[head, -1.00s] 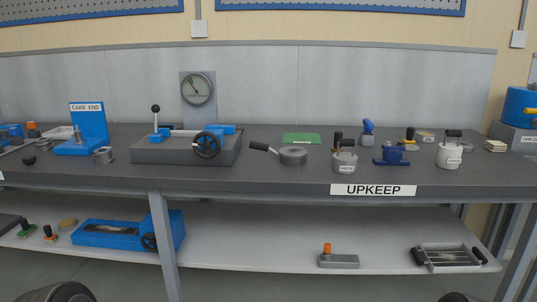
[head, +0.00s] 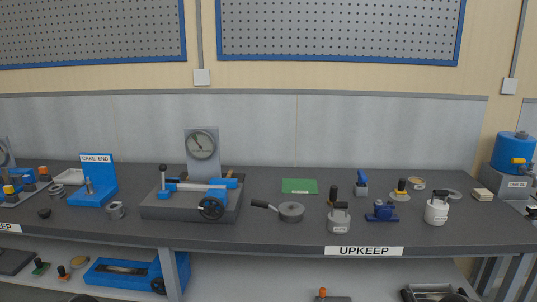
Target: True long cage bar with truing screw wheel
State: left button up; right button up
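The truing fixture (head: 165,211) is a dark grey block with blue parts on the bench, left of centre. Its truing screw wheel (head: 211,208) is a black spoked handwheel on the front right. A pale bar (head: 190,187) lies across the fixture between blue blocks; whether it is bent is too small to tell. A lever (head: 163,178) with a black knob stands at the fixture's left. A round dial gauge (head: 203,145) on a grey plate stands behind; its reading is not legible. Neither of my grippers is in view.
The dark bench (head: 280,236) carries a blue CAKE END stand (head: 96,182) at left, a handled round pan (head: 291,212), a green pad (head: 299,186) and grey canisters (head: 339,219) at right. A lower shelf holds a blue device (head: 120,273). The bench front near the fixture is clear.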

aim_at(211, 207)
jog(key=i+j+u, duration=0.2)
jog(key=i, duration=0.5)
jog(key=i+j+u, duration=0.15)
jog(key=i, duration=0.55)
